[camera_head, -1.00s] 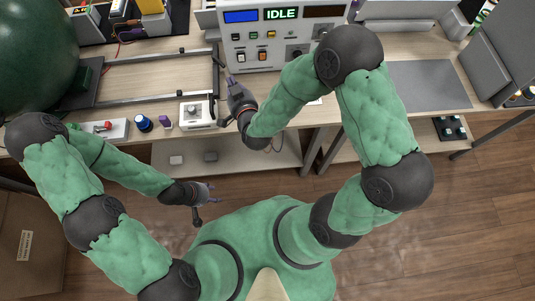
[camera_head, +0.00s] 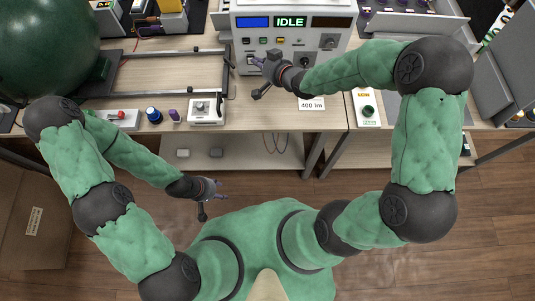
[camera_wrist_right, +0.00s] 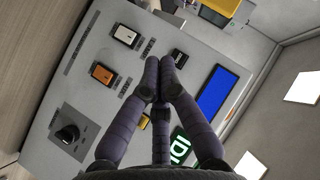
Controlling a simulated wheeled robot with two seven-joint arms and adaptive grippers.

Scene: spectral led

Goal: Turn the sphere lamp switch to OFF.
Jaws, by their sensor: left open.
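The grey instrument panel (camera_head: 292,45) at the top centre carries the switches; it also shows in the right wrist view (camera_wrist_right: 88,100). That view shows a white rocker switch (camera_wrist_right: 126,36), an orange rocker switch (camera_wrist_right: 102,73) and a black knob (camera_wrist_right: 68,133). The labels are too small to read, so I cannot tell which is the sphere lamp switch. My right gripper (camera_head: 257,63) is in front of the panel's left part; its fingertips (camera_wrist_right: 160,68) are together with nothing seen between them. Contact with the panel is unclear. My left gripper (camera_head: 217,185) is open and empty, in front of the bench.
The panel has a blue screen (camera_head: 253,22) and an IDLE display (camera_head: 291,22). A large dark green sphere (camera_head: 45,45) stands at left. A white box with a knob (camera_head: 206,109), a blue-topped item (camera_head: 153,115) and a 400 lm card (camera_head: 312,105) are on the bench.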

